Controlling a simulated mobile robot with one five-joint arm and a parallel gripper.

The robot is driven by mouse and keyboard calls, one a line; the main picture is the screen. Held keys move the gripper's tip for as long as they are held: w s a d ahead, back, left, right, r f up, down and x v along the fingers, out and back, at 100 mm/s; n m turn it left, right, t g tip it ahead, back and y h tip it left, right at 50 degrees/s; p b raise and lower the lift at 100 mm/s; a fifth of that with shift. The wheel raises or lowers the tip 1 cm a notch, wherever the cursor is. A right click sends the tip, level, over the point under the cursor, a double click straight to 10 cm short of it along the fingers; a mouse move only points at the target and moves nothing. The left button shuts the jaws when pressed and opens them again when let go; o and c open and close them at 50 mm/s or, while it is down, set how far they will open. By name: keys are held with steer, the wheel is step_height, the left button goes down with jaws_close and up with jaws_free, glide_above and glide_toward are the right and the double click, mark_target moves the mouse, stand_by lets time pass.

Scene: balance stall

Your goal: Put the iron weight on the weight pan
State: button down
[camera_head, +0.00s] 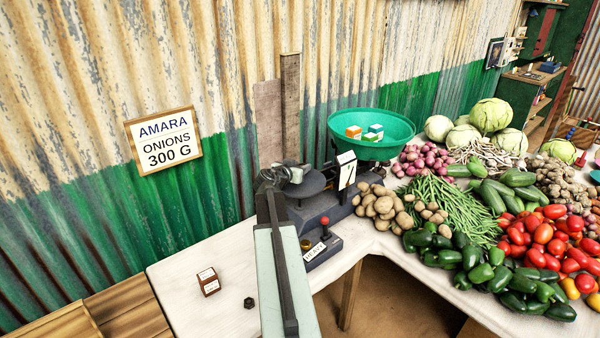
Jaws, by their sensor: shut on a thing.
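My gripper (275,175) is at the far end of my pale green arm, over the left part of the dark round weight pan (311,185) of the balance. Another small dark six-sided weight (250,303) lies on the white tabletop, left of my arm. The balance's green bowl (395,148) is at the right and holds several small boxes.
A small brown box (208,282) stands on the white table (180,262). A labelled base with a red-knobbed lever (324,222) is right of my arm. Potatoes (383,207) and other vegetables crowd the right. A wooden post (290,105) rises behind the pan. A wall sign (163,141) reads "AMARA ONIONS 300 G".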

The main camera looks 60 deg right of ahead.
steer(key=c, duration=0.9)
jaws_free()
steer(key=shift+s, duration=0.1)
steer(key=shift+a+r, duration=0.1)
steer(key=shift+r, duration=0.1)
steer(key=p+v, duration=0.3)
steer(key=v, duration=0.8)
steer(key=shift+a+p, duration=0.35)
steer(key=shift+a, duration=0.05)
